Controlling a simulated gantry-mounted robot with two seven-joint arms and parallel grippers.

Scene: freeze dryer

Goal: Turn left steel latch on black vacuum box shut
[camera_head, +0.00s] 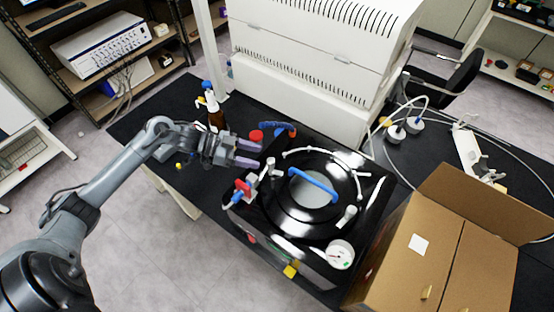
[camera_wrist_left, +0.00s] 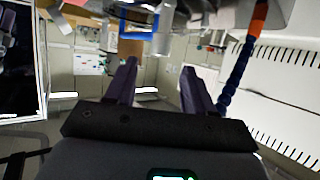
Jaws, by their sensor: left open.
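The black vacuum box (camera_head: 268,238) stands on the dark bench in the head view, with a round lid and a blue handle (camera_head: 314,187). A small steel latch (camera_head: 270,168) shows at the lid's left edge, partly crowded by nearby fittings. Another steel latch (camera_head: 347,216) sits at the lid's lower right. My left gripper (camera_head: 262,154) is open and empty, with its purple fingertips just left of and above the left latch, apart from it as far as I can tell. The left wrist view shows both fingers (camera_wrist_left: 159,66) spread with nothing between them. My right gripper is not in view.
A red-handled valve (camera_head: 243,187) stands at the box's left corner and a gauge (camera_head: 341,254) at its front. A brown bottle (camera_head: 216,118) is behind my left gripper. A cardboard box (camera_head: 408,250) stands right, a large white machine (camera_head: 300,90) behind. A blue segmented hose (camera_wrist_left: 238,75) is near.

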